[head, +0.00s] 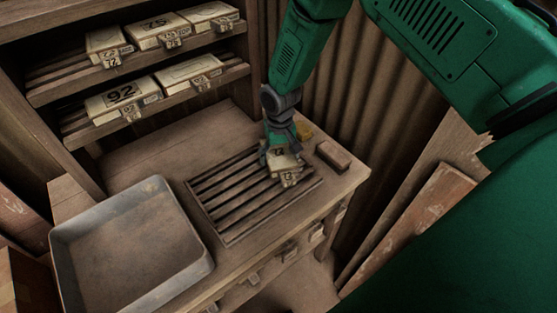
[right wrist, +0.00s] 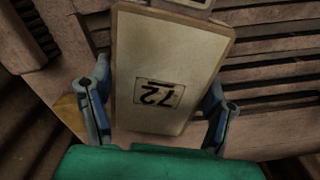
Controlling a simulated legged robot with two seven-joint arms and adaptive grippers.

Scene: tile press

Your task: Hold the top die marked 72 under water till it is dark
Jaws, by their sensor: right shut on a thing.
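My right gripper (head: 277,148) is shut on a pale block marked 72 (head: 285,163), over the right end of the slatted rack (head: 232,233). In the right wrist view, its two fingers (right wrist: 160,112) grip the sides of the block (right wrist: 150,60), whose 72 label appears upside down. The block's face is pale cream, not dark. I cannot tell whether it touches the slats. A grey metal tray (head: 206,262) stands left of the rack; I cannot make out a water surface in it. My left gripper is not in view.
Shelves (head: 80,89) at the back left hold several pale blocks, including ones marked 75 (head: 157,29) and 92 (head: 122,97). A brown block (head: 333,155) and a yellow thing (head: 304,130) lie right of the rack. A corrugated wall (head: 385,130) is close on the right.

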